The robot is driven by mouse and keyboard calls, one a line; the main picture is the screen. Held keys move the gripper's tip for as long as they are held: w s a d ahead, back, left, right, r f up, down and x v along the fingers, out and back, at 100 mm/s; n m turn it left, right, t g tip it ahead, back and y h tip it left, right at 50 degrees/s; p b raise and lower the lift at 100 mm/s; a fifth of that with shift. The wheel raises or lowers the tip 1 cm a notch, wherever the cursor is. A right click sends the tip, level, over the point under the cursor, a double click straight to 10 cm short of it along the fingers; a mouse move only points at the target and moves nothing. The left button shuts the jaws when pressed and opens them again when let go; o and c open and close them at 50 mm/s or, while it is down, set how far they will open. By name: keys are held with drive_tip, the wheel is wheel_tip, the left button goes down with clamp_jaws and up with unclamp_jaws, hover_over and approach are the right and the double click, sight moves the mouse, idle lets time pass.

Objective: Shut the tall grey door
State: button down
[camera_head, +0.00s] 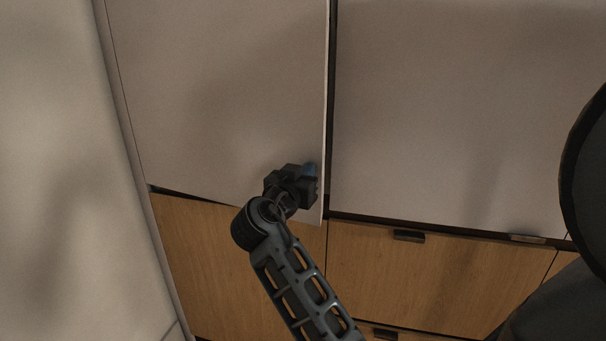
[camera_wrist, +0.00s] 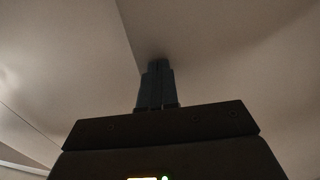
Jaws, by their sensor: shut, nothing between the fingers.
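The tall grey door (camera_head: 215,90) is the pale panel at the upper left of the head view. It stands slightly ajar: its lighter right edge shows beside a dark gap, and its bottom edge slants away from the cabinet line. My gripper (camera_head: 310,172) is at the door's face near the lower right corner. Its fingers are shut with nothing between them. The wrist view shows the closed fingers (camera_wrist: 157,85) pointing at a pale surface; I cannot tell whether they touch it.
Another pale panel (camera_head: 450,110) is to the right of the door. Wooden fronts (camera_head: 430,280) with dark handles (camera_head: 409,236) are below. A pale wall or panel (camera_head: 60,170) stands close on the left. A dark rounded shape fills the right edge of the head view.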

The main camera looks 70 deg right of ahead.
drive_tip(key=d+b, duration=0.1)
drive_tip(key=d, duration=0.6)
drive_tip(key=shift+s+d+b, duration=0.15)
drive_tip(key=shift+d+b, duration=0.25)
